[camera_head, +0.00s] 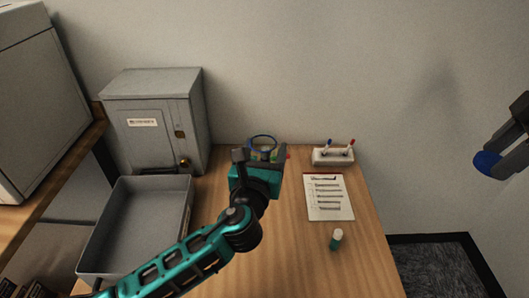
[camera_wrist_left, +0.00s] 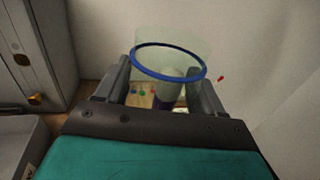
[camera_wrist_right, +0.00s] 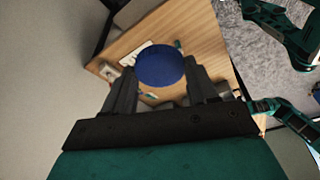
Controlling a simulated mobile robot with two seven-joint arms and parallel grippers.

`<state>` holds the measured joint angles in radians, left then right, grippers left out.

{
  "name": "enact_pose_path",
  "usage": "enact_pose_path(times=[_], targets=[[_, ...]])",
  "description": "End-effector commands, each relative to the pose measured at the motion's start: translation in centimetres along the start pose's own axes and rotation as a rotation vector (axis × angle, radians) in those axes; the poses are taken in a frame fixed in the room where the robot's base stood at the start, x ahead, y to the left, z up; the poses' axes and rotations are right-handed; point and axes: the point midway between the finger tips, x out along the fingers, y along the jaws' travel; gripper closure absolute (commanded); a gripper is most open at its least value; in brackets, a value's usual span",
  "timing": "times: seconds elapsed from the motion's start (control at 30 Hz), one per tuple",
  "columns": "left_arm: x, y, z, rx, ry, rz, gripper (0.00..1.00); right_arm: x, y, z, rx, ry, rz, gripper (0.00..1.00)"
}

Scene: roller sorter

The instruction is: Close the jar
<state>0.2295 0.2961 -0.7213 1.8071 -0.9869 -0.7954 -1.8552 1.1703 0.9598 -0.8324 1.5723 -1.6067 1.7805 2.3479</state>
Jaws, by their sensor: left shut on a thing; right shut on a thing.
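The open jar is clear with a blue rim (camera_head: 262,138) and stands at the back of the wooden table, partly hidden behind my left gripper (camera_head: 262,158). In the left wrist view the jar (camera_wrist_left: 170,62) sits between the fingers of my left gripper (camera_wrist_left: 165,88), which is shut on it. Small coloured items show through or beyond its wall. The round blue lid (camera_wrist_right: 161,66) is held between the fingers of my right gripper (camera_wrist_right: 160,85). In the head view the lid (camera_head: 487,164) is at the far right, in the air and well away from the jar.
A grey cabinet (camera_head: 155,125) and a grey tray (camera_head: 135,222) are at the left. A pen holder (camera_head: 333,157), a clipboard (camera_head: 329,197) and a small green bottle with a pale cap (camera_head: 336,239) are on the right of the table. The table's front right is mostly clear.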

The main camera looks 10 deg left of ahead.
Motion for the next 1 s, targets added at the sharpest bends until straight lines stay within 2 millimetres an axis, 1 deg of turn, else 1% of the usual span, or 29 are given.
enact_pose_path(times=[0.07,0.1,0.6,0.67,0.87,1.0], targets=[[0.02,0.00,0.07,0.000,-0.002,0.000,0.67,-0.01,0.00,0.00,0.000,0.000,0.000,0.70],[0.02,0.00,0.06,0.000,-0.002,0.000,0.34,-0.01,0.00,0.00,0.000,0.000,0.000,0.70],[0.01,0.00,0.04,0.000,-0.002,0.000,0.82,-0.01,0.00,0.00,0.000,0.000,0.000,0.70],[0.01,0.00,0.04,0.000,-0.002,0.000,0.87,-0.01,0.00,0.00,0.000,0.000,0.000,0.70],[0.00,0.00,0.04,0.000,-0.002,0.000,0.87,0.00,0.00,-0.01,-0.002,0.000,-0.001,0.70],[-0.15,0.07,-0.01,-0.001,-0.001,-0.001,0.87,0.22,-0.07,-0.10,-0.055,0.000,-0.016,0.70]])
